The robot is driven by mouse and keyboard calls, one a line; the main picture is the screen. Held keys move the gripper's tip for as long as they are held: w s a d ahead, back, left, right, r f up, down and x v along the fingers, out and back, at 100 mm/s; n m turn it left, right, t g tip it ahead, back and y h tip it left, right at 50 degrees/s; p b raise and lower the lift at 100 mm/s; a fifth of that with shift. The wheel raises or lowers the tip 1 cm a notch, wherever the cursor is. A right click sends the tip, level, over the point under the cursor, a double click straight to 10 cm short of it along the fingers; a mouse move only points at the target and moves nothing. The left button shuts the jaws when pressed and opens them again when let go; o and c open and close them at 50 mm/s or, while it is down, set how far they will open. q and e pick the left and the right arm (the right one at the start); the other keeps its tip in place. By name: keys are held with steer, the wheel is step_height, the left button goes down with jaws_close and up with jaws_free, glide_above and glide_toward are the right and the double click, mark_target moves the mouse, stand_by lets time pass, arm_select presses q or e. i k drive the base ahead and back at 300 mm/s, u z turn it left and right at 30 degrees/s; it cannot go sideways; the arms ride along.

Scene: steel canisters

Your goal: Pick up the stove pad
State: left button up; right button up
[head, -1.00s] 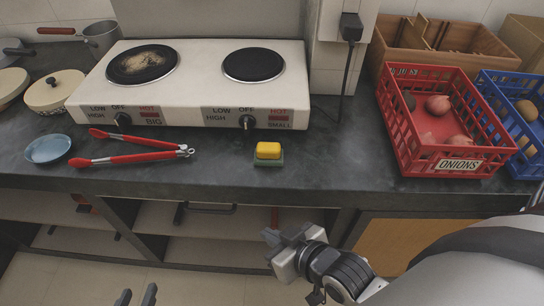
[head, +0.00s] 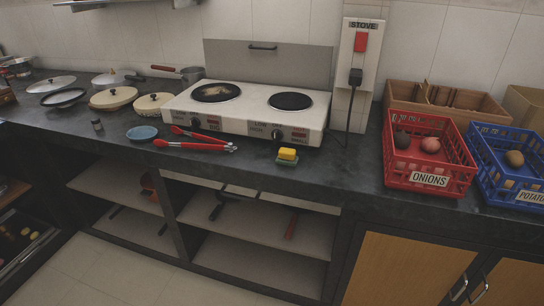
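A small yellow block on a green base (head: 287,157), which looks like a sponge with a scouring pad, lies on the dark counter (head: 330,178) near its front edge. It is in front of the white two-plate stove (head: 247,112), below the right-hand knob. Nothing touches it from above. I cannot tell for sure that this is the stove pad. Neither of my grippers shows in the head view.
Red-handled tongs (head: 195,145) and a blue dish (head: 142,133) lie left of the block. A red onion crate (head: 430,179) and a blue potato crate (head: 483,150) stand at the right. Counter between block and red crate is clear. Open shelves (head: 258,262) are below.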

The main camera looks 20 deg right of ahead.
mark_target(288, 158)
steer(key=u, duration=0.15)
steer(key=i, duration=1.05)
steer(key=z, duration=0.25)
